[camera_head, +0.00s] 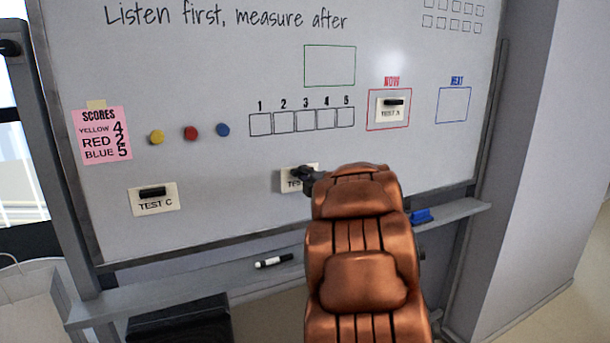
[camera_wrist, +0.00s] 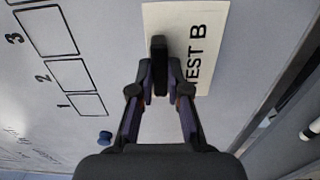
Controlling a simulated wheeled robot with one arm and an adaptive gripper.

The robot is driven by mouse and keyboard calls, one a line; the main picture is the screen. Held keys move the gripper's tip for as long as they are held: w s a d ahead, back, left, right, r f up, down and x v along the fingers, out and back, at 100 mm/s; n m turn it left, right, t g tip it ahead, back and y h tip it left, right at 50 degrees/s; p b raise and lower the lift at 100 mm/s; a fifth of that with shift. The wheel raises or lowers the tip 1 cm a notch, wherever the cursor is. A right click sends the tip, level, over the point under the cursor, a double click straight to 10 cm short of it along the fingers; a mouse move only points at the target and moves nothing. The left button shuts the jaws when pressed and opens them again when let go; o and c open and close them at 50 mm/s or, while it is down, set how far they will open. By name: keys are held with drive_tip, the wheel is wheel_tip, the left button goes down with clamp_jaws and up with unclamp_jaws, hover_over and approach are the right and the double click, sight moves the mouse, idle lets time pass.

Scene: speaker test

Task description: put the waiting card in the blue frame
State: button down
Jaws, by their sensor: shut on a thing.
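The TEST B card (camera_head: 290,184) is white with a black handle and is at the lower middle of the whiteboard. My gripper (camera_head: 304,174) is shut on its handle, which shows between the fingers (camera_wrist: 160,88) in the wrist view. The card (camera_wrist: 184,20) looks close to the board; I cannot tell whether it touches. My arm hides its right part in the head view. The blue frame (camera_head: 453,106) is empty, at the upper right. The TEST C card (camera_head: 153,199) is at the lower left. The TEST A card (camera_head: 393,107) is inside the red frame (camera_head: 372,122).
The whiteboard (camera_head: 230,205) also has a row of numbered boxes (camera_head: 302,121), an empty green frame (camera_head: 330,66), three round magnets (camera_head: 190,133) and a pink scores note (camera_head: 106,135). A marker (camera_head: 273,261) and a blue eraser (camera_head: 421,216) lie on the ledge.

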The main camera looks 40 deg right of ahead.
drive_tip(key=shift+b+v, duration=0.4)
drive_tip(key=shift+v, duration=1.95)
